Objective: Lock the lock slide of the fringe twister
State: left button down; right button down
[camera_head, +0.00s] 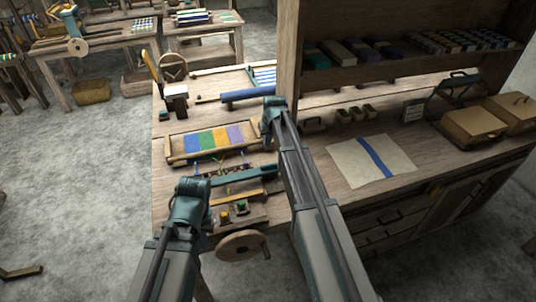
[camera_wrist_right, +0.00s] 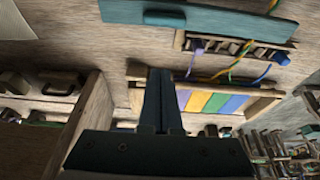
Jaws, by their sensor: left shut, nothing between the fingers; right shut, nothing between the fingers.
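The fringe twister sits at the near end of the workbench, with a wooden handwheel (camera_head: 242,246) at its front and a teal bar (camera_head: 244,175) across it. A row of small clips (camera_head: 238,167) with coloured yarns lies behind the bar. In the right wrist view the teal bar (camera_wrist_right: 210,16) and the clip row (camera_wrist_right: 240,47) are near the top. I cannot tell which part is the lock slide. My left gripper (camera_head: 192,188) is left of the bar, its fingertips hidden. My right gripper (camera_wrist_right: 161,75) is shut and empty, beside the striped cloth and apart from the bar.
The framed striped cloth (camera_head: 213,141) lies behind the twister. A blue roll (camera_head: 247,95) is further back. A shelf unit (camera_head: 400,60) rises at the right. A sheet with a blue stripe (camera_head: 368,160) and boxes (camera_head: 472,125) cover the right side of the bench.

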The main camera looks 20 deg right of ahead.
jog(key=b+x, duration=0.9)
jog(key=x, duration=0.1)
jog(key=shift+f+b, duration=0.1)
jog(key=shift+b, duration=0.2)
jog(key=s, duration=0.3)
jog(key=shift+s+r, duration=0.25)
jog(key=shift+s, duration=0.15)
jog(key=shift+s+d, duration=0.1)
jog(key=s, duration=0.6)
jog(key=shift+s+f, duration=0.1)
jog(key=shift+s, duration=0.3)
jog(key=shift+w, duration=0.15)
